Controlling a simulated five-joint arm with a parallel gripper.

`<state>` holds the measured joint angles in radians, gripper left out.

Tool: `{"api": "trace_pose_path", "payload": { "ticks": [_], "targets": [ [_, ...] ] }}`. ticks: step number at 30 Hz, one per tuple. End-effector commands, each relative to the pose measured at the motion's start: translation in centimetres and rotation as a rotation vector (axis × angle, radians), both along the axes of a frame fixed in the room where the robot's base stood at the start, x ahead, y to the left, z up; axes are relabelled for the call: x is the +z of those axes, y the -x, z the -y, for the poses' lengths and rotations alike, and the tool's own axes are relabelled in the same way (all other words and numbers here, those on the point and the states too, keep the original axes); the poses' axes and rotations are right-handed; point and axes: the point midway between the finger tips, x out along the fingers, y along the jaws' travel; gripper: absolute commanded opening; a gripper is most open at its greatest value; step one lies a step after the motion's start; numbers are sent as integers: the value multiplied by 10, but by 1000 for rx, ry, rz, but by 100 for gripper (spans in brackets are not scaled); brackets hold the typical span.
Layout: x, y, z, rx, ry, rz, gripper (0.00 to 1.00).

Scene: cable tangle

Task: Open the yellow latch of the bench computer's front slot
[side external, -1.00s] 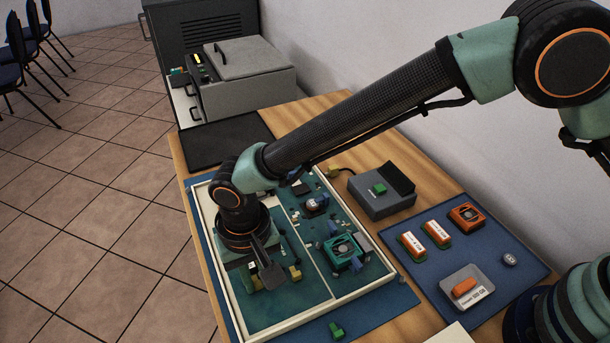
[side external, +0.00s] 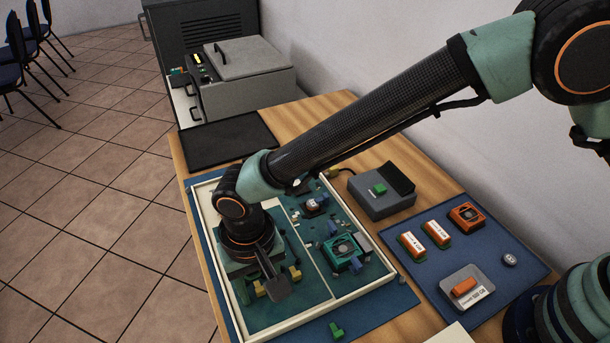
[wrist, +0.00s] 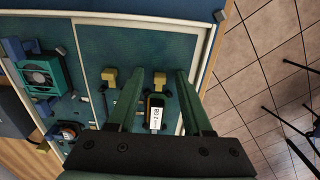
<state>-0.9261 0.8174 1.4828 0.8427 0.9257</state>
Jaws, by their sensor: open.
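The bench computer is a pale-framed tray (side external: 329,272) with a teal board, split by a pale divider. Two yellow latches stand on its outer board: one nearer the divider (wrist: 109,76), the other nearer the outer wall (wrist: 159,79). I cannot tell for certain which belongs to the front slot. A dark module with a white label and orange edge (wrist: 155,113) lies just below the outer latch in the wrist view. My gripper (wrist: 156,84) is open above this board, its fingers either side of the outer latch and module in the picture. Contact cannot be told.
A green-framed fan (side external: 344,250) and blue parts occupy the other board half. A grey box with a green button (side external: 380,198) stands beside the tray. A blue mat (side external: 417,219) holds orange modules and a grey dish. A loose green piece (side external: 337,331) lies near the front.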

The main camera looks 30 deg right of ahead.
Motion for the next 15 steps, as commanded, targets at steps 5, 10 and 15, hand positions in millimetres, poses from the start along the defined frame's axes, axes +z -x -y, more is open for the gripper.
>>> {"api": "trace_pose_path", "payload": {
  "ticks": [5,10,15],
  "targets": [
    [16,-1,-1,0,-3,2,50],
    [49,-1,-1,0,-5,4,50],
    [83,-1,-1,0,-4,3,50]
  ]
}}
